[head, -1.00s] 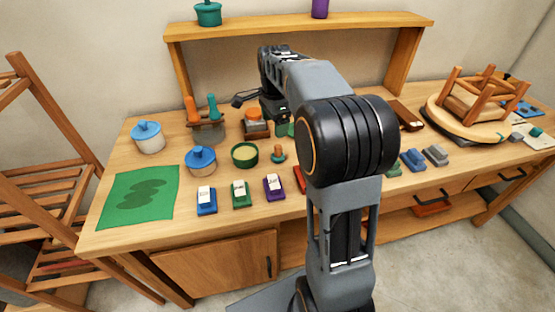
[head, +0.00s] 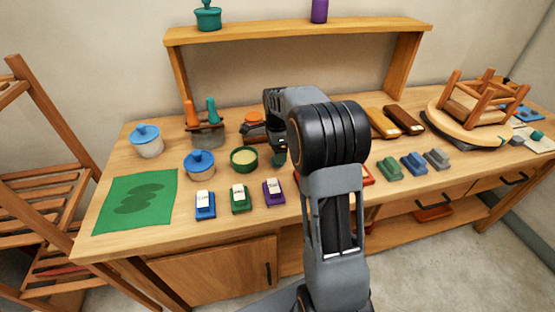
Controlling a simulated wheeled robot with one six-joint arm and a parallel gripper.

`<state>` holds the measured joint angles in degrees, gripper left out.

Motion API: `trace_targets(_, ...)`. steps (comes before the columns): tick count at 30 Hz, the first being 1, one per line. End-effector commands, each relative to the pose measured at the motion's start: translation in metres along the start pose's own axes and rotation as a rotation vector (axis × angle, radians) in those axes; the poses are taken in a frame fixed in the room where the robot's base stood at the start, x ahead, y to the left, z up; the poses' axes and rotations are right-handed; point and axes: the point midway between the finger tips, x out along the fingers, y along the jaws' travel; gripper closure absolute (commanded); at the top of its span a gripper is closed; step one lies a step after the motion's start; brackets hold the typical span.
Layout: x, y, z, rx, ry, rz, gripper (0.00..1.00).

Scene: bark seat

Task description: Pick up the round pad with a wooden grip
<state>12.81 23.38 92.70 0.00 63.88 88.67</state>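The round pad is mostly hidden behind my gripper and arm. A small green part of it (head: 279,159) shows on the bench, just right of a green bowl. Its wooden grip is hidden. My gripper (head: 279,146) is dark and points down directly above that green part. Its fingers are too small and covered to tell whether they are open or shut, or whether they touch the pad.
The green bowl (head: 244,160) with pale contents stands close left of my gripper. Purple (head: 274,193), green (head: 240,199) and blue (head: 205,205) labelled blocks lie in front. A raised shelf (head: 300,31) spans the back.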

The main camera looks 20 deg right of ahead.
Motion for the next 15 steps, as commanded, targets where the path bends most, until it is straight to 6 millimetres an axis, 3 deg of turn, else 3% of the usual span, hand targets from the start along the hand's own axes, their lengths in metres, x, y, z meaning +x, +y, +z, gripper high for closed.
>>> trace_targets(6, 0.029, 0.001, -0.002, 0.000, 0.000, 0.004, 0.19)
trace_targets(15, 0.038, 0.001, -0.002, 0.000, 0.000, 0.000, 0.19)
